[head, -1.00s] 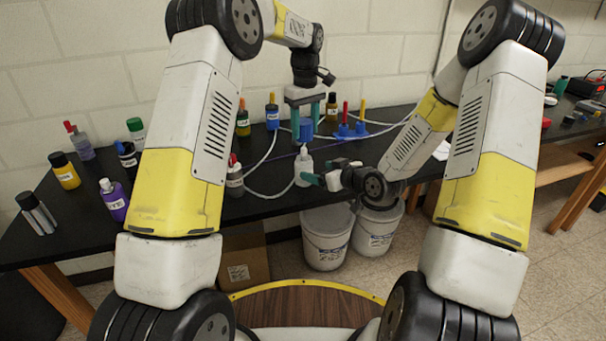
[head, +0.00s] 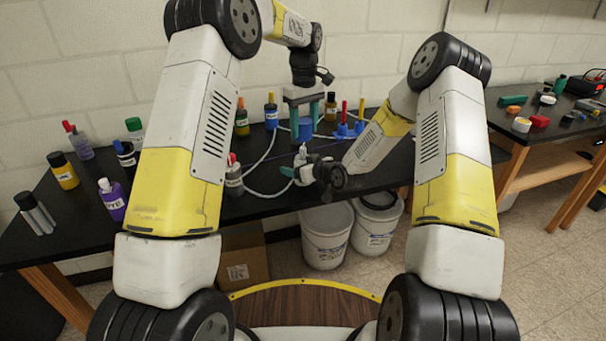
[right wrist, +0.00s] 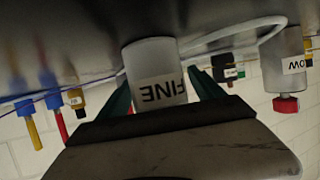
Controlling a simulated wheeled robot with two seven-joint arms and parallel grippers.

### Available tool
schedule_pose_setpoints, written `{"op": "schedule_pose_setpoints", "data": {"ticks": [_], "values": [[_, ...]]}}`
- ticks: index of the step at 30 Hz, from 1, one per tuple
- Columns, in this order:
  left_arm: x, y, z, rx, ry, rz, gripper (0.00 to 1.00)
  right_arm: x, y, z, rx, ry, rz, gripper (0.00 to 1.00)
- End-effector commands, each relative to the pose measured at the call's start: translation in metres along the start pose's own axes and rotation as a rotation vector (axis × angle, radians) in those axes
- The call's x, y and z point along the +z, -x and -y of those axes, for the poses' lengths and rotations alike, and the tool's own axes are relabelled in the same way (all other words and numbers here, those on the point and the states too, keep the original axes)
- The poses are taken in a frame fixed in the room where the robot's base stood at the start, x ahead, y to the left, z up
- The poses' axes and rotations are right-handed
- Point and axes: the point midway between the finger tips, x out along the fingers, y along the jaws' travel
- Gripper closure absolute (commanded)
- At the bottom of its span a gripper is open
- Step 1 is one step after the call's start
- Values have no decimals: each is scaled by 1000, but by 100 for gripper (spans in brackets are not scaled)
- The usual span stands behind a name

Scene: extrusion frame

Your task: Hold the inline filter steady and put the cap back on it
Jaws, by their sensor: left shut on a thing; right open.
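A white cylinder labelled FINE, which looks like the inline filter (head: 303,153), stands upright near the table's front edge with a pale nozzle on top. It shows inverted in the right wrist view (right wrist: 152,62). My right gripper (right wrist: 162,92) is open, with its green fingers on either side of the cylinder; I cannot tell whether they touch it. In the head view this gripper (head: 299,174) covers the cylinder's lower part. My left gripper (head: 305,122) points down, shut on a blue round piece (head: 306,127), apparently the cap, behind and above the filter.
A pale hose (head: 262,192) runs along the table towards the filter. A red-capped bottle (head: 234,178) stands left of it. Blue bottles with red and yellow tips (head: 343,130) stand behind right. Several bottles fill the table's left end. White buckets (head: 326,240) stand below the front edge.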

Motion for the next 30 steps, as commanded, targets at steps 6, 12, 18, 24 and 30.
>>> {"op": "schedule_pose_setpoints", "data": {"ticks": [6,12,18,24,30], "values": [[0,0,0,0,0,0,88,0,0,0,0,0,0,23],[0,0,0,0,0,0,88,0,0,0,0,0,0,58],[0,0,0,0,0,0,88,0,0,0,0,0,0,97],[0,-2,0,0,0,0,88,0,0,0,0,0,0,100],[1,-29,1,-3,-1,2,88,0,0,0,0,0,0,100]]}}
